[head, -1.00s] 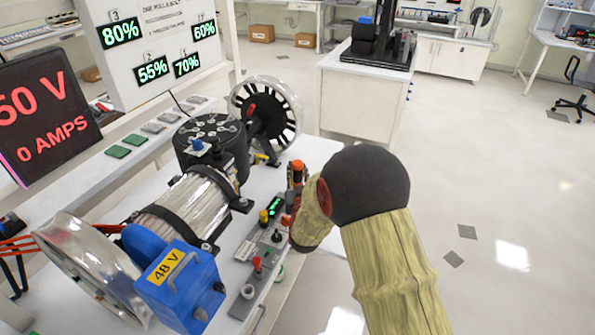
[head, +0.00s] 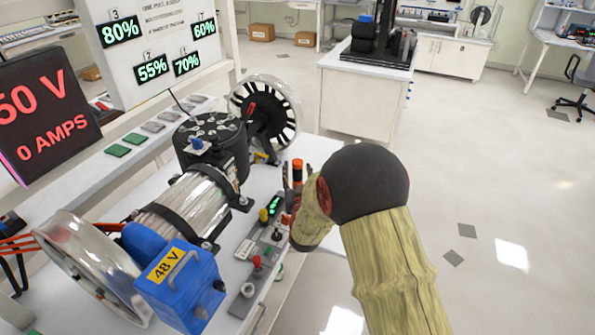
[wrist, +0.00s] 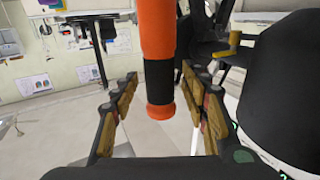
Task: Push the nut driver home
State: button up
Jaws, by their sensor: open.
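The nut driver (head: 298,166) has an orange handle with a black band and stands at the right edge of the bench, just beyond my gripper. In the wrist view the nut driver (wrist: 157,40) hangs down the middle of the picture, with its orange end between the fingers. My gripper (wrist: 160,76) is open, with one finger on each side of the handle and visible gaps on both sides. In the head view my gripper (head: 297,178) is partly hidden by my own wrist. The driver's lower part and tip are hidden.
A control strip (head: 262,240) with knobs and buttons lies just left of my gripper. The motor (head: 187,208), a black cylinder (head: 212,143), a blue 48 V box (head: 180,285) and spoked wheel (head: 268,115) crowd the bench. Open floor (head: 480,200) lies to the right.

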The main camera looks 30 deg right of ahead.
jog(key=v, duration=1.2)
jog(key=shift+r, duration=0.1)
